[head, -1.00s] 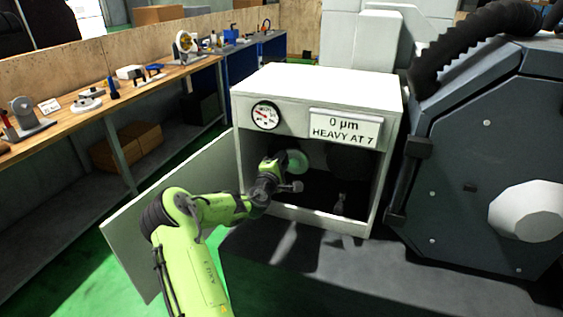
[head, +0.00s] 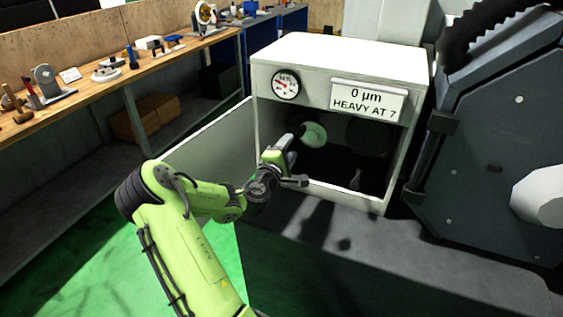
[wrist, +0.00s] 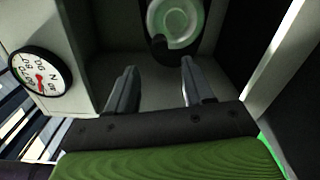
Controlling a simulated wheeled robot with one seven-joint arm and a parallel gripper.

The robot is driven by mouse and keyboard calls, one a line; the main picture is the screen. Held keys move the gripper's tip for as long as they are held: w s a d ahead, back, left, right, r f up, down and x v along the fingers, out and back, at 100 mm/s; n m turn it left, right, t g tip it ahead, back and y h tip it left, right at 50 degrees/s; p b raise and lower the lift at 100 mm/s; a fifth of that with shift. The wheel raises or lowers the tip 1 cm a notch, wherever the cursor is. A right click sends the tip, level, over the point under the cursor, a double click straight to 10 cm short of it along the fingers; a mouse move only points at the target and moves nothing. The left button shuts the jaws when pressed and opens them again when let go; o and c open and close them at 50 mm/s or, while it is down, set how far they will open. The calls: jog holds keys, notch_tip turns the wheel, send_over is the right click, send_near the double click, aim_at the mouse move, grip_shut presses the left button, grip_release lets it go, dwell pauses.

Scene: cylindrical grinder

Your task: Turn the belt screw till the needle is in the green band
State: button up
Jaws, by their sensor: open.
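A white cabinet (head: 340,58) stands open at the front. A round dial (head: 286,85) with a red needle is on its upper left face; the dial also shows in the wrist view (wrist: 40,73). A pale green pulley-like disc (head: 313,134) is inside the cabinet and shows at the top of the wrist view (wrist: 176,20). My gripper (head: 291,163) is at the left of the opening, below and left of the disc. Its fingers (wrist: 158,78) are apart with nothing between them. I cannot clearly identify the belt screw in the dark interior.
A sign (head: 355,98) reads 0 µm, HEAVY AT 7. The open door panel (head: 205,150) is left of the cabinet. A dark machine (head: 490,150) is close on the right. A workbench (head: 110,88) with tools runs along the left; a dark ledge (head: 390,240) lies in front.

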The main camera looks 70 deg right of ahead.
jog(key=a+b, duration=0.1)
jog(key=a, duration=0.5)
jog(key=shift+w+a, duration=0.15)
jog(key=shift+w, duration=0.1)
dwell(0.8)
